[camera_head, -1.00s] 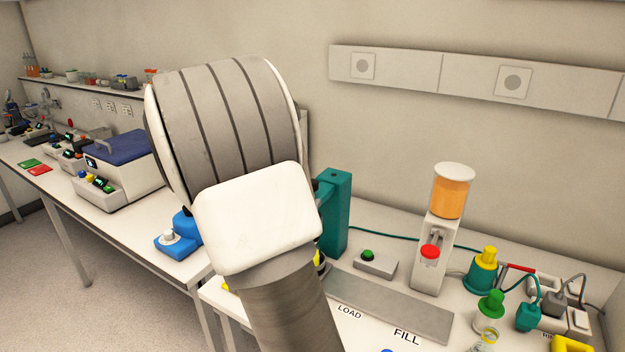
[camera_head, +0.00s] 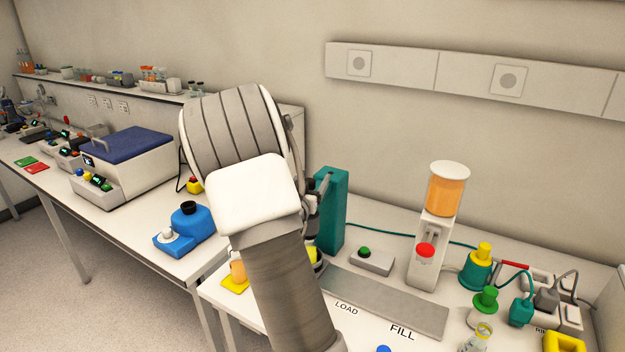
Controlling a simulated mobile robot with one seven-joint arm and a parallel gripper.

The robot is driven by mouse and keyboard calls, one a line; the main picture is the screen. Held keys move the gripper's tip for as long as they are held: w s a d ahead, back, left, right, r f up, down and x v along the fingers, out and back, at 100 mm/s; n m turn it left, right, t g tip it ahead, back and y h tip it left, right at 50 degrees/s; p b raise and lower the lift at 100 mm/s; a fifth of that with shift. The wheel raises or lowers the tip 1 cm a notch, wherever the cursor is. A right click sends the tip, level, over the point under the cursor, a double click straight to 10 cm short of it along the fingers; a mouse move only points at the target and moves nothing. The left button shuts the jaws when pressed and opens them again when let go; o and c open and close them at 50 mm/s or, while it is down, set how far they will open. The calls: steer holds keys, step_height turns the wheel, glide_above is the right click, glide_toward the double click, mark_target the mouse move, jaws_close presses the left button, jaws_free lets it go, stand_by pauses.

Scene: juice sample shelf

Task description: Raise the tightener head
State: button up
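The tightener appears to be the teal upright stand (camera_head: 331,210) on the right-hand bench, behind my arm. Its head is mostly hidden by my arm; dark and yellow parts show low beside the stand. My gripper (camera_head: 311,200) is largely hidden behind my wrist, at the left side of the teal stand. I cannot tell whether it touches the head, or whether its fingers are open or shut.
A grey box with a green button (camera_head: 373,260) sits right of the stand, beside a juice dispenser (camera_head: 437,235). A grey strip (camera_head: 390,300) lies in front. A small orange bottle (camera_head: 237,268) stands on a yellow base left of my arm. A blue device (camera_head: 190,230) sits on the left bench.

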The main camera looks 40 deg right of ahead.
jaws_close()
stand_by(1.3)
